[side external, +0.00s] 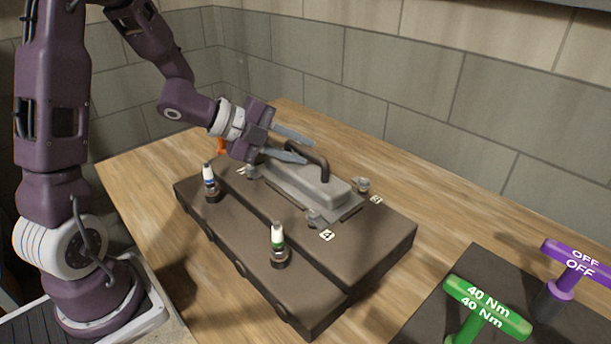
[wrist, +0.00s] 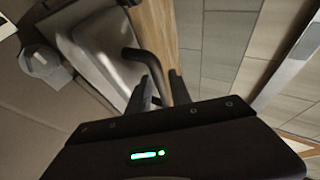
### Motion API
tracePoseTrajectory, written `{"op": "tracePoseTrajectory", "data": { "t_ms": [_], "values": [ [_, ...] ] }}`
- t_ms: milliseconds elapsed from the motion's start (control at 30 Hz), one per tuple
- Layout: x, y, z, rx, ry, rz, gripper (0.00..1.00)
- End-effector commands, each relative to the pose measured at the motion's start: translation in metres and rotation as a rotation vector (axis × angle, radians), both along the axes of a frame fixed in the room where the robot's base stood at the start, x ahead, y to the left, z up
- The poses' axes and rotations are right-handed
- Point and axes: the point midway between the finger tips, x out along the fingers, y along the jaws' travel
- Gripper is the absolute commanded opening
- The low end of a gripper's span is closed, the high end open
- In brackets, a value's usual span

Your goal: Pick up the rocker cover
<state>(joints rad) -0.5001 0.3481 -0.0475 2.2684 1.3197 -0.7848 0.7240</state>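The rocker cover (side external: 312,190) is a grey rectangular cover with a dark arched handle (side external: 318,161) on top. It sits on the brown engine block (side external: 245,228). My gripper (side external: 306,149) is at the cover's left end, with its two fingers apart and pointing toward the handle. In the wrist view, the cover (wrist: 95,45) lies left of the fingertips and the handle (wrist: 148,62) reaches down close to them. Whether a finger touches the handle cannot be told.
Two spark plugs with white tops stand on the block's lower step, one with a blue band (side external: 208,178) and one with green (side external: 278,240). Metal fittings and number labels surround the cover. A green T-handle tool (side external: 487,305) and a purple one (side external: 572,262) stand at right on a dark mat (side external: 425,310).

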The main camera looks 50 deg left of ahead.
Motion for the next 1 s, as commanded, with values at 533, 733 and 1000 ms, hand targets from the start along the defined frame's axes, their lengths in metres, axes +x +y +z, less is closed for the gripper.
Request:
{"op": "tracePoseTrajectory", "data": {
  "t_ms": [533,733,1000],
  "values": [
    [0.0099,-0.0051,-0.0066,0.001,0.000,0.002,0.00],
    [0.0097,-0.0050,-0.0065,0.000,0.000,0.002,0.00],
    [0.0098,-0.0049,-0.0064,0.001,0.000,0.003,0.00]
  ]
}}
